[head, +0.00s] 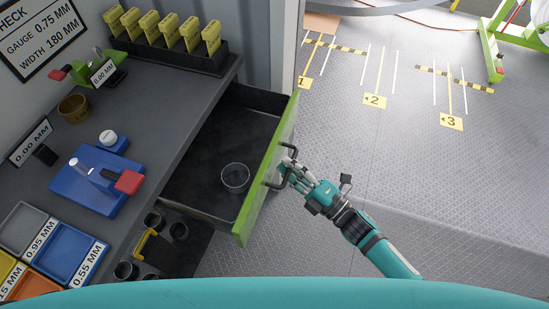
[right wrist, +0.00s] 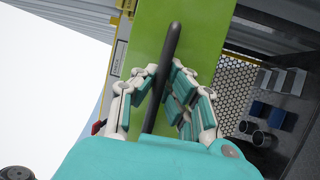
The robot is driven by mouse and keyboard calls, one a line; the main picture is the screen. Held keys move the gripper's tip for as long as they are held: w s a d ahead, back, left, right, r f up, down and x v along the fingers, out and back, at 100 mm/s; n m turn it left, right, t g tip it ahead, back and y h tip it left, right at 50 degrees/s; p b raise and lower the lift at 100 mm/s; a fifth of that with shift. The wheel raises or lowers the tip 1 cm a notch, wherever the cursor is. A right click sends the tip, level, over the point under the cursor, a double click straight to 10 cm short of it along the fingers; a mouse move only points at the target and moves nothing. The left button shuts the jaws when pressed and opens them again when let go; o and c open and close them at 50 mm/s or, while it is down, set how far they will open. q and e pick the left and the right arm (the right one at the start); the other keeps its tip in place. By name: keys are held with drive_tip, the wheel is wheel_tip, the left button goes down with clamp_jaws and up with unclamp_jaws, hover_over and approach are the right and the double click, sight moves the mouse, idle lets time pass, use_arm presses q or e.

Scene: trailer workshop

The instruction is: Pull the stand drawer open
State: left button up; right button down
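The stand drawer (head: 205,212) is pulled well out of the dark workbench, and I see into its black inside. Its green front (head: 265,175) faces right and carries a black bar handle (head: 289,146). My right gripper (head: 290,172) is at this handle. In the right wrist view the handle (right wrist: 172,50) runs between the fingers of my right gripper (right wrist: 164,70), in front of the green panel (right wrist: 205,40). The fingertips close in on the bar from both sides and appear to touch it. My left gripper is not in view.
A clear round cup (head: 235,178) stands in the drawer. The floor (head: 350,150) right of the drawer is free; a green frame (head: 490,45) stands far right.

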drive_tip(key=shift+s+d+r, duration=0.1)
drive_tip(key=shift+s+d, duration=0.05)
drive_tip(key=shift+d, duration=0.25)
drive_tip(key=c, duration=1.4)
unclamp_jaws()
drive_tip(key=v, duration=1.2)
